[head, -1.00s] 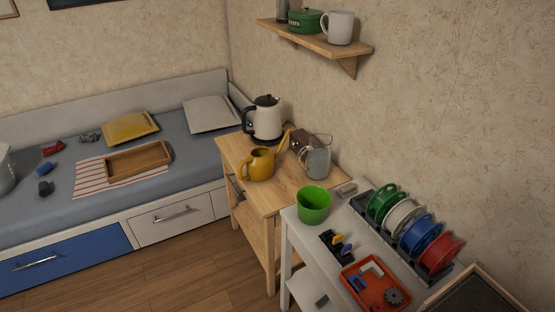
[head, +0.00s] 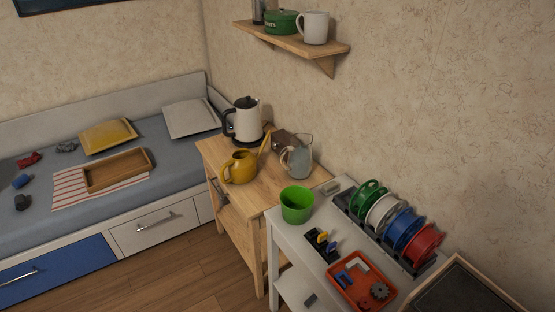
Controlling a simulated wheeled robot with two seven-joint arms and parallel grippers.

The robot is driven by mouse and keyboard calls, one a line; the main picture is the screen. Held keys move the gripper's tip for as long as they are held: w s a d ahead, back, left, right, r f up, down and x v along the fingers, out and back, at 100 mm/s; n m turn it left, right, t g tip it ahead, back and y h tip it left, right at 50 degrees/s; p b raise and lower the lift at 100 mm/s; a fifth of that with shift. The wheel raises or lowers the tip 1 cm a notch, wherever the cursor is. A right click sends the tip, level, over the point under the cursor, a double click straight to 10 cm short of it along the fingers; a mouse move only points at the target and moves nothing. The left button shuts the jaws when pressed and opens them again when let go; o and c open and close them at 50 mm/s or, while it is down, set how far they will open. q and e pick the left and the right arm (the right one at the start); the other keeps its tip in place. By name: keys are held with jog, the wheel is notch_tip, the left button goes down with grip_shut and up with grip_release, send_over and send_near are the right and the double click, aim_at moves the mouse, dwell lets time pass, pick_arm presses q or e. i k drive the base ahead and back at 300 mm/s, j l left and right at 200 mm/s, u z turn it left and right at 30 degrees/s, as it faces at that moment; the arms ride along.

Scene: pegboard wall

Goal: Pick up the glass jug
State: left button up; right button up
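The glass jug (head: 297,158) stands upright on the wooden cabinet (head: 262,192), near its right back edge by the wall. A small dark brown object (head: 283,141) sits just behind the jug. Neither of my grippers shows in the head view.
A white kettle (head: 245,120) stands at the cabinet's back. A white table in front holds a green cup (head: 297,204), a rack of coloured spools (head: 388,227) and an orange tray (head: 361,283). A wooden shelf (head: 293,44) hangs above. Floor (head: 190,275) is clear at left.

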aim_at(299, 161)
jog(key=i+j+z, duration=0.1)
jog(key=j, duration=0.25)
jog(key=i+j+z, duration=0.1)
jog(key=j, duration=0.25)
jog(key=i+j+z, duration=0.25)
jog(key=i+j, duration=0.15)
jog(key=j, duration=0.35)
jog(key=i+j+z, duration=0.1)
jog(key=j, duration=0.3)
jog(key=i+j+z, duration=0.1)
jog(key=j, duration=0.3)
